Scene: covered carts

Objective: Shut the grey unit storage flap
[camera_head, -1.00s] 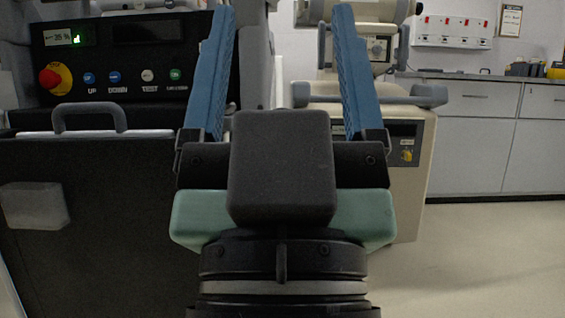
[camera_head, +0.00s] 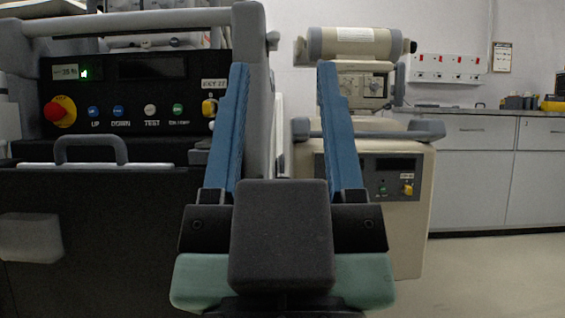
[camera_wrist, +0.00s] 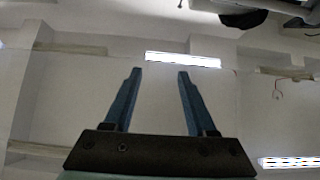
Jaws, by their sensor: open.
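A dark unit with a grey frame stands at the left in the head view. Its black front panel (camera_head: 110,235) fills the lower left, with a pale strip along the top edge and a grey handle (camera_head: 91,148) above it. I take this to be the storage flap; how far open it stands I cannot tell. My gripper (camera_head: 283,68) is open and empty, its blue fingers pointing up and away, to the right of the handle and apart from it in the picture. The wrist view shows my gripper (camera_wrist: 160,72) with nothing between the fingers, and no flap.
A control panel (camera_head: 125,95) with a red knob and several buttons sits above the handle. A grey upright (camera_head: 254,105) stands behind my left finger. A beige unit (camera_head: 408,225) stands to the right. Grey cabinets (camera_head: 475,180) line the wall, with open floor (camera_head: 500,275) before them.

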